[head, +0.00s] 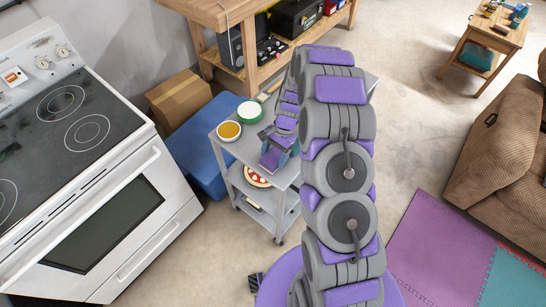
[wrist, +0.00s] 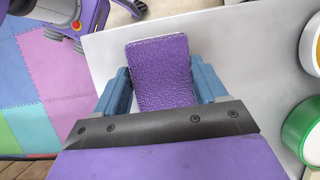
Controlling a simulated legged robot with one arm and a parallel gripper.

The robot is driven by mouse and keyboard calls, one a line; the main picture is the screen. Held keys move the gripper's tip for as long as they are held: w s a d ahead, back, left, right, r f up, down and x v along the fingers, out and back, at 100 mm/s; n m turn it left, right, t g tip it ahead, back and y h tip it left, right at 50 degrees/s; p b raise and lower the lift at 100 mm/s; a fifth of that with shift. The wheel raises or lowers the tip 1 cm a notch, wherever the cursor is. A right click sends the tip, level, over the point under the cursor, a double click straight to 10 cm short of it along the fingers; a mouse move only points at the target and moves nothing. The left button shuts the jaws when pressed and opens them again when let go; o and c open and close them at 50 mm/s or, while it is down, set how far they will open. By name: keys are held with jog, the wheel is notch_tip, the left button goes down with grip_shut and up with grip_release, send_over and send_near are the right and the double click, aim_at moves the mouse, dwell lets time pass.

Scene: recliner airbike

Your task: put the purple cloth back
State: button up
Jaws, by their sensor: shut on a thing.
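The purple cloth (wrist: 162,72) is a textured purple piece in the wrist view, between the two blue fingers of my gripper (wrist: 163,88). My gripper is shut on it, with a finger against each side. The cloth is over the top of the grey cart (wrist: 245,50); I cannot tell whether it touches the surface. In the head view my gripper (head: 280,157) is over the top shelf of the grey cart (head: 240,152), and my arm hides the cart's right part.
A yellow-orange tub (head: 229,130) and a green-and-white roll (head: 250,112) stand on the cart's left side. A stove (head: 95,150) is at left, a blue box (head: 205,135) behind the cart, a workbench (head: 255,75) at the back. A recliner (head: 505,145) is at right.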

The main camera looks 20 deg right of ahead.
jog(key=shift+d+f, duration=0.1)
jog(key=shift+a+f, duration=0.1)
jog(key=shift+a, duration=0.15)
jog(key=o, duration=1.3)
jog(key=shift+a, duration=0.15)
jog(key=shift+c, duration=0.2)
jog(key=shift+d, duration=0.25)
